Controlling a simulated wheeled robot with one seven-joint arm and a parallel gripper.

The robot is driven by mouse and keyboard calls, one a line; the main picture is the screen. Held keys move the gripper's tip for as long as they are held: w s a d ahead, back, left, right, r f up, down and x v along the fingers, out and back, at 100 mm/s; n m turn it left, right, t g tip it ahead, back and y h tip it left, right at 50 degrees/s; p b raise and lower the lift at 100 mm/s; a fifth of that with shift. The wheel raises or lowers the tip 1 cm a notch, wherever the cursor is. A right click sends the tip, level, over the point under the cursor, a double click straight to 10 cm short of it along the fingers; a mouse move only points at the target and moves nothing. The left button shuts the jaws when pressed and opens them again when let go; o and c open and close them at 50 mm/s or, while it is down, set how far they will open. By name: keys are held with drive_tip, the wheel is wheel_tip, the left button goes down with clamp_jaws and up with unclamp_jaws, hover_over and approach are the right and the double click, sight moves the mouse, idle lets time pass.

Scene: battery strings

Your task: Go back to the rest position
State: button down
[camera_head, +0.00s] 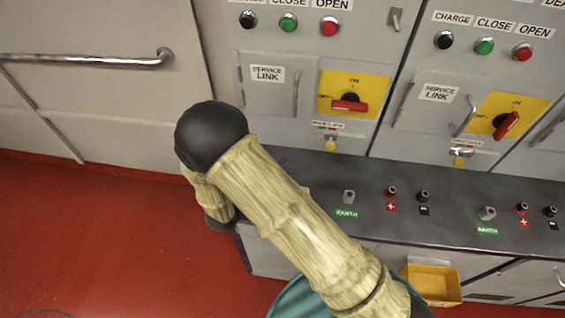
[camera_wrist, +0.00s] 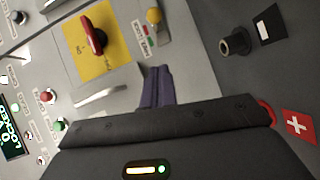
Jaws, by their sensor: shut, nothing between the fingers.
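My gripper (camera_wrist: 158,72) shows in the wrist view as two dark purple fingers close together beyond its wide dark body. It is shut and empty. The fingers point toward a grey cabinet front with a red rotary handle (camera_wrist: 92,36) on a yellow plate. In the head view my arm, with tan links and black joints, crosses the middle of the picture. It hides most of the gripper and part of the dark ledge there.
The left cabinet's red handle (camera_head: 350,104) lies level; the right one's (camera_head: 507,125) is slanted. A dark ledge (camera_head: 318,181) with sockets juts out below. A yellow bin (camera_head: 433,284) hangs under it. Red floor (camera_head: 110,240) is clear at left, before a wall with a rail (camera_head: 90,61).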

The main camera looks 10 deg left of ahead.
drive_tip(key=shift+w+d, duration=0.1)
drive_tip(key=w+d+r+m+g+y, duration=0.4)
drive_tip(key=w+d+r+m+y, duration=0.1)
drive_tip(key=w+d+y, duration=0.3)
drive_tip(key=s+d+r+m+g, duration=0.2)
drive_tip(key=s+d+g, duration=0.1)
drive_tip(key=s+d, duration=0.5)
drive_tip(key=s+d+r+m+g, duration=0.3)
drive_tip(key=s+d+g, duration=0.1)
drive_tip(key=s+d, duration=0.4)
drive_tip(key=shift+s+d+r, duration=0.15)
drive_tip(key=shift+d+r, duration=0.2)
drive_tip(key=shift+d, duration=0.05)
